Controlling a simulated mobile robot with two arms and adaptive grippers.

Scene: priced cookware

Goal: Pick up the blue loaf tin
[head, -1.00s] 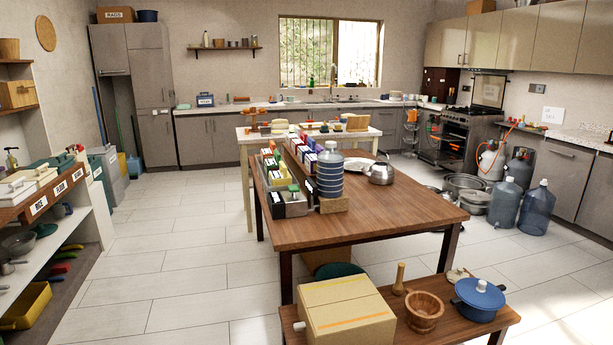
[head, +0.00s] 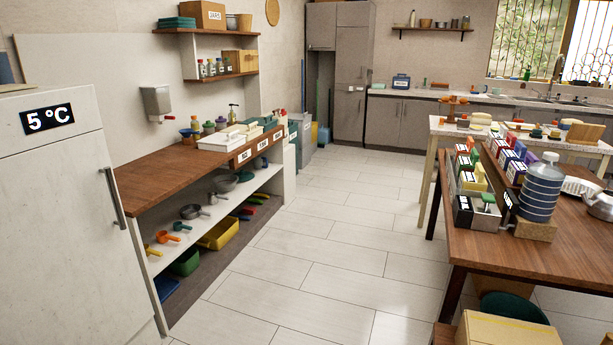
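A blue, low, open-looking container (head: 167,287) lies on the bottom level of the shelf unit at the left, next to a green tin (head: 186,262) and a yellow tin (head: 220,231). It is small here and partly hidden, so I cannot tell for sure whether it is the blue loaf tin. A blue labelled box (head: 401,82) stands on the far counter. No price tag on the blue container can be read. Neither of my grippers is in view.
A white fridge (head: 60,200) marked 5 °C stands at the near left. The wooden-topped shelf unit (head: 150,182) holds pans and scoops. A wooden table (head: 500,250) with bottles and boxes stands at the right. The tiled floor (head: 310,250) between them is clear.

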